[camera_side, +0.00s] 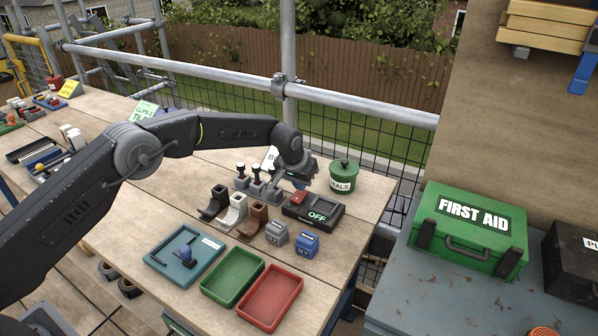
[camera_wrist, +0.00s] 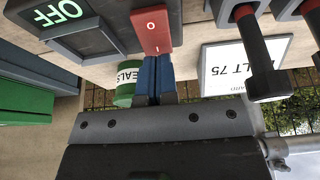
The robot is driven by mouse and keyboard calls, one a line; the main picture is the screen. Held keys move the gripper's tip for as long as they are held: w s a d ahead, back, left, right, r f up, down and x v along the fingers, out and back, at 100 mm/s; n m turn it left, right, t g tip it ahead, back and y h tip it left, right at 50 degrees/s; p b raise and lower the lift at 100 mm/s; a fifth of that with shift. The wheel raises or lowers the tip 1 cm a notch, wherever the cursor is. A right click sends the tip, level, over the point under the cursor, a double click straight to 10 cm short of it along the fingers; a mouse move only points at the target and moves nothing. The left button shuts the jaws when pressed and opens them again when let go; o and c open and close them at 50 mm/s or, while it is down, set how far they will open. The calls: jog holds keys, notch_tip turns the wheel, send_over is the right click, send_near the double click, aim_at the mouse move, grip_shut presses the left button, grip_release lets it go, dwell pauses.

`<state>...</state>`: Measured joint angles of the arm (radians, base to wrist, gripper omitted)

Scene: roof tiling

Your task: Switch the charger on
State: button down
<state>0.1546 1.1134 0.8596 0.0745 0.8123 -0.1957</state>
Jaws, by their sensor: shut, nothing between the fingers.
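The charger (camera_side: 325,213) is a dark box on the bench, and its display reads OFF in green. Its red rocker switch (camera_side: 299,197) sits at the charger's back left. In the wrist view the red switch (camera_wrist: 151,32), marked O and I, lies just beyond the fingertips. My gripper (camera_wrist: 155,62) is shut, with its blue fingertips together and nothing between them. The tips are at the near edge of the switch in that view; I cannot tell whether they touch it. In the side view my gripper (camera_side: 300,183) is above the back of the charger, partly hidden by my wrist.
A green SEALS pot (camera_side: 343,177) stands right behind the charger. Several upright tools with dark handles (camera_side: 256,178) and a white card (camera_wrist: 235,68) stand close by. Grey and blue blocks (camera_side: 307,244) are in front. Teal, green (camera_side: 232,277) and red trays (camera_side: 270,296) lie nearer.

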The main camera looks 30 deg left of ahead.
jog(key=shift+f, duration=0.3)
jog(key=shift+w+f, duration=0.3)
jog(key=shift+f, duration=0.15)
jog(key=shift+s, duration=0.1)
jog(key=shift+s+r, duration=0.25)
jog(key=shift+s, duration=0.5)
